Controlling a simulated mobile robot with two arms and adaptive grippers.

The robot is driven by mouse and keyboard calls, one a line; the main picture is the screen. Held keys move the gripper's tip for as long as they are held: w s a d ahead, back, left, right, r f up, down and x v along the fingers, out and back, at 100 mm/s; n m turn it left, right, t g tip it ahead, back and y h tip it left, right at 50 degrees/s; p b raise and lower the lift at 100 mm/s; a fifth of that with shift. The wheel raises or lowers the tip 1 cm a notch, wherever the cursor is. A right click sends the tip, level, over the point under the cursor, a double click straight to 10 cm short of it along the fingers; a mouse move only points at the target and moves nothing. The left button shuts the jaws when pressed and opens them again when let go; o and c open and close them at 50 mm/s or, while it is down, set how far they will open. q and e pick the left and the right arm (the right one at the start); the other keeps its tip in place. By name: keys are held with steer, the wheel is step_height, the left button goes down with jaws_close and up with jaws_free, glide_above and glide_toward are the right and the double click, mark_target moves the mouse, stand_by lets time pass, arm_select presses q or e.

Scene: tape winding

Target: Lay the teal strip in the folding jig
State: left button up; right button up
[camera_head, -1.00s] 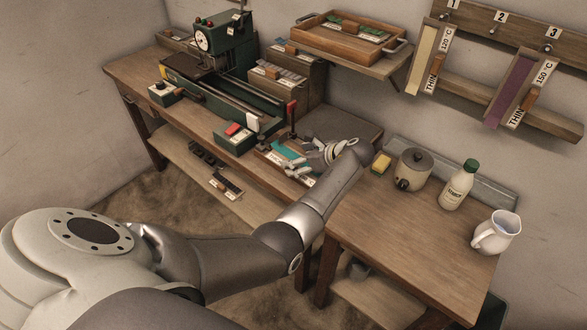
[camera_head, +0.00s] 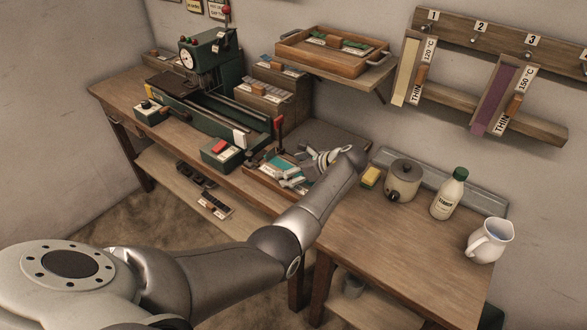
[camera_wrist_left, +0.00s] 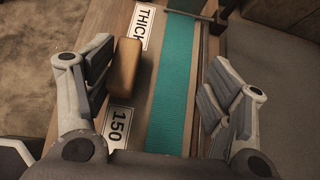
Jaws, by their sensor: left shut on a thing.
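The teal strip (camera_wrist_left: 174,80) lies flat and lengthwise on a board with a brown wooden handle (camera_wrist_left: 128,62) and labels THICK and 150. In the head view the teal strip (camera_head: 281,163) shows at the bench's front right, beside a red-topped lever (camera_head: 278,124), partly hidden by my left gripper (camera_head: 303,172). In the left wrist view my left gripper (camera_wrist_left: 157,100) has one finger by the handle and the other at the strip's right side; it is shut on the strip's board. Exact contact is hard to see. I cannot make out the jig's parts. My right gripper is not in view.
A green machine (camera_head: 208,62) and a red-topped control box (camera_head: 221,151) stand left of the strip. A sponge (camera_head: 370,176), pot (camera_head: 402,180), bottle (camera_head: 449,194) and jug (camera_head: 489,240) stand on the right table. That table's front is clear.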

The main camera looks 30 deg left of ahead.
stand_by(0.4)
arm_select(q)
steer(key=o, duration=1.2)
steer(key=w+v, duration=0.1)
steer(key=v, duration=1.1)
steer(key=shift+s, duration=0.5)
